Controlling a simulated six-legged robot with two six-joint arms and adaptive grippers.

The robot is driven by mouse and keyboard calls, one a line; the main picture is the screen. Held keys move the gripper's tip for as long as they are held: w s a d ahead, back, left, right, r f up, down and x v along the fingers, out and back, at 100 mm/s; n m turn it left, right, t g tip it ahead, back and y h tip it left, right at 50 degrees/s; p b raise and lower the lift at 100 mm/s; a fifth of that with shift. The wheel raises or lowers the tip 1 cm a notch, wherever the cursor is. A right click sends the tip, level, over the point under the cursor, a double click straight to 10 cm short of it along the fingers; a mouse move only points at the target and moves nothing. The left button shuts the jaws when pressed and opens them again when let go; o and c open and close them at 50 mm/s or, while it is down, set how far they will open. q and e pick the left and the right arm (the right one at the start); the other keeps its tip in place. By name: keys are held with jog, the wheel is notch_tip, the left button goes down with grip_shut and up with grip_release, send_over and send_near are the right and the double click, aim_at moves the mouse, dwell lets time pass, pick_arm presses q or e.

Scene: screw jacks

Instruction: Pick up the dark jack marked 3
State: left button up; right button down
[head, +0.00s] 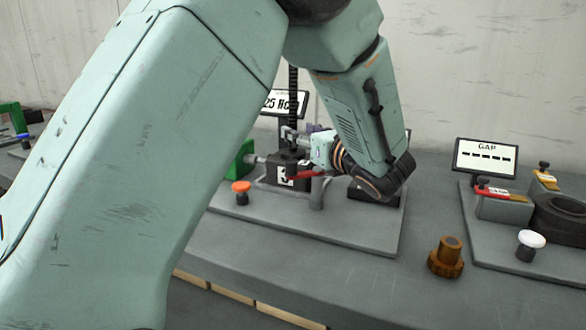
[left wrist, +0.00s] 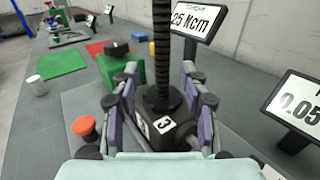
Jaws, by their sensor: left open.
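The dark jack marked 3 (head: 287,174) stands upright on a grey plate, with its black threaded screw rising from the block. It also shows in the left wrist view (left wrist: 172,128), with white number labels on its block. My left gripper (head: 308,148) is at the jack, reaching in from the right in the head view. In the left wrist view its two fingers (left wrist: 160,88) stand open, one on each side of the jack. I cannot tell whether either finger touches it. My right gripper is not in view.
A display reading 25 Ncm (left wrist: 195,18) stands behind the jack. A green block (left wrist: 120,66) and an orange-topped knob (left wrist: 84,128) are to its left. A brown knurled part (head: 446,257) and a GAP display (head: 486,157) stand to the right in the head view.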

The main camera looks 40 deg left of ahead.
aim_at(296, 126)
pick_arm(q)
jog(key=x, duration=0.1)
jog(key=b+x, duration=0.1)
jog(key=x, duration=0.2)
jog(key=shift+f, duration=0.25)
jog(key=shift+w+a, duration=0.2)
jog(key=shift+a, duration=0.05)
jog(key=shift+d, duration=0.2)
jog(key=shift+a, duration=0.15)
jog(key=c, duration=0.5)
grip_shut()
jog(key=shift+w+r, duration=0.1)
jog(key=shift+r, duration=0.35)
jog(key=shift+w+f, duration=0.1)
